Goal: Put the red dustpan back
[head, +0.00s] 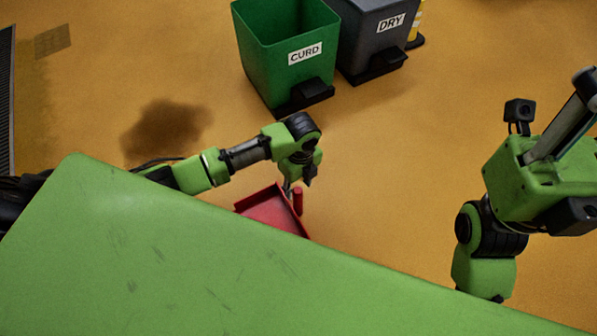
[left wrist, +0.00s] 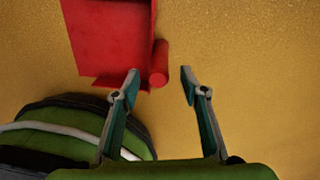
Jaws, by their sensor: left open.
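The red dustpan (head: 272,211) lies on the orange-brown floor in the middle of the head view, its near part hidden. Its short round red handle (head: 298,201) is at its right side. My left gripper (head: 294,187) is just above the dustpan at the handle. In the left wrist view, the pan (left wrist: 108,40) is at upper left. The open fingers of my left gripper (left wrist: 160,74) point toward the handle (left wrist: 159,62), whose end shows between them, closer to the left finger. My right arm shows at the right, but its fingers are out of sight.
A green CURD bin (head: 284,45) and a grey DRY bin (head: 375,35) stand beyond the dustpan, each with a black pedal. A yellow-and-white post (head: 416,25) is beside the grey bin. A dark stain (head: 165,130) marks the floor. The floor between my arms is clear.

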